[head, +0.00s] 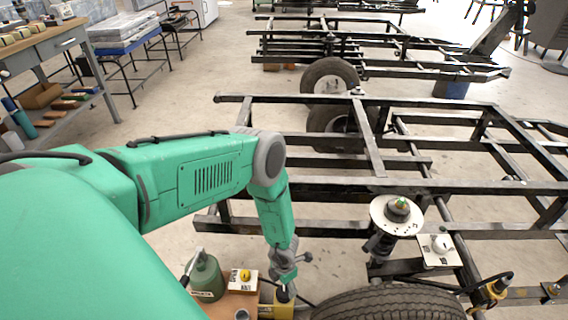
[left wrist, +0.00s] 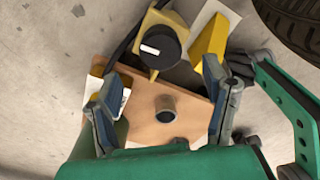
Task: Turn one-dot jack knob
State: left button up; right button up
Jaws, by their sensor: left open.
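A black round knob (left wrist: 158,47) with a white bar mark sits on a yellow block (left wrist: 157,22) in the left wrist view. In the head view the knob (head: 285,293) shows just below my left gripper (head: 284,268). No dots are readable, so I cannot tell which knob is the one-dot jack knob. In the left wrist view my left gripper (left wrist: 172,92) is open and empty, with the black knob beyond its fingertips. A yellow knob (head: 245,274) on a white marked plate stands to the left. A white knob (head: 440,243) sits on another plate by the frame. My right gripper is out of view.
A green bottle (head: 207,278) and a grey cup (left wrist: 165,108) stand on a brown board (left wrist: 150,128). A tire (head: 388,304) lies close to the right of the gripper. Black metal frames (head: 330,187) fill the right side, with a spring assembly (head: 397,213).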

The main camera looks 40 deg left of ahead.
aim_at(284, 291)
pick_arm(q)
notch_tip(284, 291, down, 8)
jog(key=b, duration=0.4)
jog(key=shift+b, duration=0.35)
jog(key=c, duration=1.2)
